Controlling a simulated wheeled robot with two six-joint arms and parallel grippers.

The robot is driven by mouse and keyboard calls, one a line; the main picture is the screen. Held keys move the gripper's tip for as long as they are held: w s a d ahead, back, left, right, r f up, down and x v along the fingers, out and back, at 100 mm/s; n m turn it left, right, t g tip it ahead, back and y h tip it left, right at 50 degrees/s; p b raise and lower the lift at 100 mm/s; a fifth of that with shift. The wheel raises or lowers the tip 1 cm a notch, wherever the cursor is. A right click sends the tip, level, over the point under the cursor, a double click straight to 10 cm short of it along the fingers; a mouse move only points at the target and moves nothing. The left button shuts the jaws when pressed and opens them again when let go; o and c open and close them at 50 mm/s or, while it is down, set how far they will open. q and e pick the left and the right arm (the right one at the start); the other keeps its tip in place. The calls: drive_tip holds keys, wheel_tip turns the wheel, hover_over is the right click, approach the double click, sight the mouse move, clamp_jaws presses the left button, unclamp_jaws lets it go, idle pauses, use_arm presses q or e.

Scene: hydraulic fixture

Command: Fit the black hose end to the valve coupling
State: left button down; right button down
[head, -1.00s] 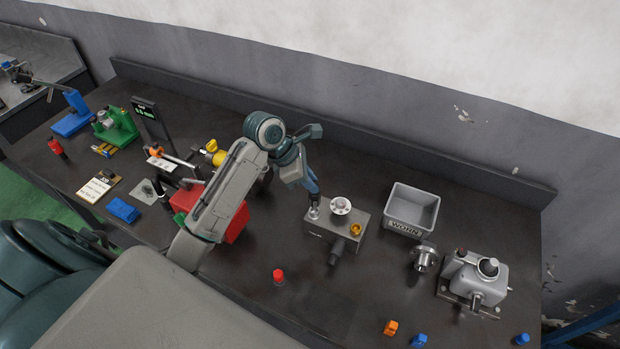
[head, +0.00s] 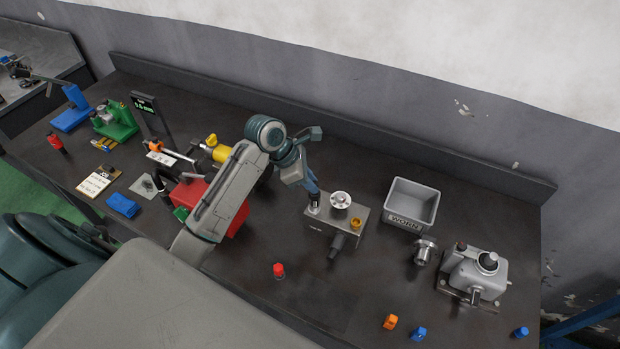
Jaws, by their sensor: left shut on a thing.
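A grey metal valve block (head: 320,228) stands mid-bench. On its top are a round silver fitting (head: 341,200) and a brass fitting (head: 356,223). A short black cylinder (head: 338,243), perhaps the black hose end, sticks out at its front; I cannot tell whether it is joined to the block. My left gripper (head: 314,206) reaches down to the block's left top corner. It is shut on a small silver piece there, partly hidden by the jaws. My right gripper is not in view.
A grey bin marked WORN (head: 411,206) stands right of the block, with a flanged metal part (head: 424,252) and a grey pump-like unit (head: 478,275) beyond. A red cap (head: 279,270) and orange and blue pieces lie in front. A red box (head: 237,220) is partly behind my arm.

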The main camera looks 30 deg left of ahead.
use_arm(q)
drive_tip(key=shift+f, duration=0.3)
idle(0.6)
drive_tip(key=c, duration=1.3)
unclamp_jaws()
drive_tip(key=shift+o, duration=0.2)
